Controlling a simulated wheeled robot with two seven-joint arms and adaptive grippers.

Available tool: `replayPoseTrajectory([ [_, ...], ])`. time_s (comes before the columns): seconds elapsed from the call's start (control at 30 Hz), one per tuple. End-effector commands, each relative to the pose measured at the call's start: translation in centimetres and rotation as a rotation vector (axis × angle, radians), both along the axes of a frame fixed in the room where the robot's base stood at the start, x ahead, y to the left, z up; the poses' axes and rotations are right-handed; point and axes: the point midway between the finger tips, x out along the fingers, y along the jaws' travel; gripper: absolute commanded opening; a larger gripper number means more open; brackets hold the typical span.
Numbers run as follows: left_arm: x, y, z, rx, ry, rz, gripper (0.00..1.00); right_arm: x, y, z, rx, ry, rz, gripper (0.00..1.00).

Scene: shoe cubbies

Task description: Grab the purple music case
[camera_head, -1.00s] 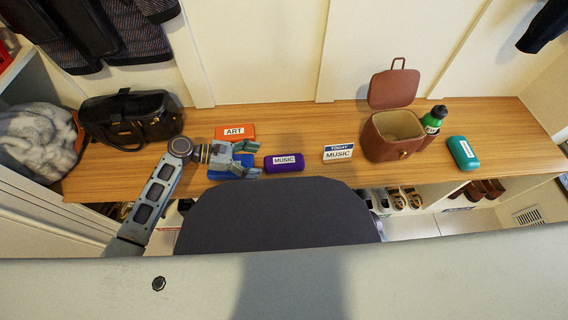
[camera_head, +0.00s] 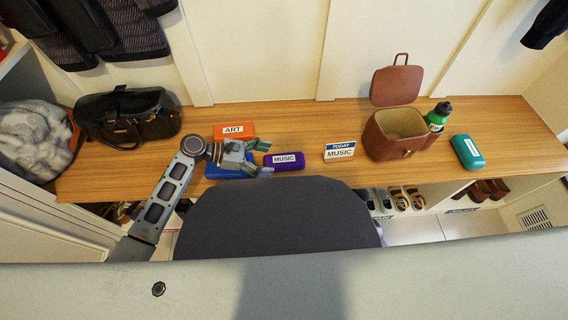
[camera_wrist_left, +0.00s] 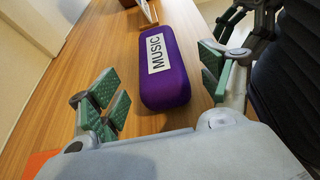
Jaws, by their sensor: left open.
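The purple music case (camera_head: 285,162) lies on the wooden bench, with a white MUSIC label on its face. In the left wrist view the purple music case (camera_wrist_left: 165,78) lies ahead, its near end close to the space between the open fingers. My left gripper (camera_head: 263,159) is open and empty at the left end of the case, with green finger pads. In the left wrist view my left gripper (camera_wrist_left: 163,92) has its fingers spread on both sides of the case. I cannot tell whether any pad touches it. My right gripper does not show.
An orange ART case (camera_head: 233,130) and a blue case (camera_head: 215,171) lie close to the left gripper. Farther right are an open brown box (camera_head: 385,143), a green bottle (camera_head: 437,118) and a teal case (camera_head: 467,151).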

Motion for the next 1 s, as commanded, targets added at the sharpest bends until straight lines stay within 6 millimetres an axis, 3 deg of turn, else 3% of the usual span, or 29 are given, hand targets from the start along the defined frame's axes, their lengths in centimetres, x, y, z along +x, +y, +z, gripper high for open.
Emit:
replayPoseTrajectory([
  [0.67,0.05,-0.8,-0.31,0.001,0.0,0.001,0.79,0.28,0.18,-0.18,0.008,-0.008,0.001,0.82],
  [1.0,0.05,-0.78,-0.33,0.001,0.0,0.001,0.35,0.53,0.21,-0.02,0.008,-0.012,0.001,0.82],
])
